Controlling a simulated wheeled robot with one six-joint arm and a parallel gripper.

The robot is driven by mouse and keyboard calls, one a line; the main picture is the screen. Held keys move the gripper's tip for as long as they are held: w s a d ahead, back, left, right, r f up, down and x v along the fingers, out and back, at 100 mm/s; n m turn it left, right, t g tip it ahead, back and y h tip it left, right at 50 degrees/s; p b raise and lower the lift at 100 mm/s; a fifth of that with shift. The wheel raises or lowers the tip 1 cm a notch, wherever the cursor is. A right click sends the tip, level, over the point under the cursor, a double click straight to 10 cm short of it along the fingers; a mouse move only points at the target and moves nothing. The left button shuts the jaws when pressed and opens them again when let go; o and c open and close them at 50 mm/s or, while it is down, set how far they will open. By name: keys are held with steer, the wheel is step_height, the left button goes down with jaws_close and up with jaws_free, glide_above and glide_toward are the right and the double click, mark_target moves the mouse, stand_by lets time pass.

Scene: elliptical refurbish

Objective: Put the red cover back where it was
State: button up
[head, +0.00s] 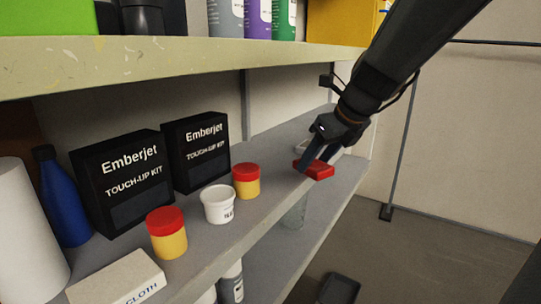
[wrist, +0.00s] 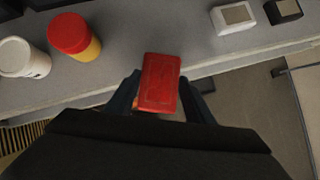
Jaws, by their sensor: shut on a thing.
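The red cover (head: 318,171) is a small flat red block-like piece held in my gripper (head: 308,163) at the right part of the shelf. In the wrist view the red cover (wrist: 160,82) sits between the two dark fingers, which are shut on its sides. It is over the shelf's front edge, with floor showing to its right. I cannot tell its exact height above the shelf. The place where the cover belongs is not clear in either view.
The grey shelf (head: 262,208) holds two black Emberjet boxes (head: 125,180), two red-lidded yellow jars (head: 167,238), a white tub (head: 217,205) and a cloth box (head: 118,280). An upper shelf (head: 180,62) hangs above. White (wrist: 233,17) and black (wrist: 283,10) blocks lie right of the cover.

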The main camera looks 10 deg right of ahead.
steer(key=w+a+p, duration=0.1)
steer(key=w, duration=0.2)
steer(key=w+a+p, duration=0.1)
steer(key=w+a, duration=0.1)
steer(key=w, duration=0.2)
steer(key=w+a+p, duration=0.1)
steer(key=w, duration=0.3)
steer(key=shift+a, duration=0.3)
steer(key=shift+f+p, duration=0.35)
steer(key=shift+f, duration=1.35)
steer(key=shift+f, duration=0.15)
steer(key=o, duration=1.4)
steer(key=shift+c, duration=0.2)
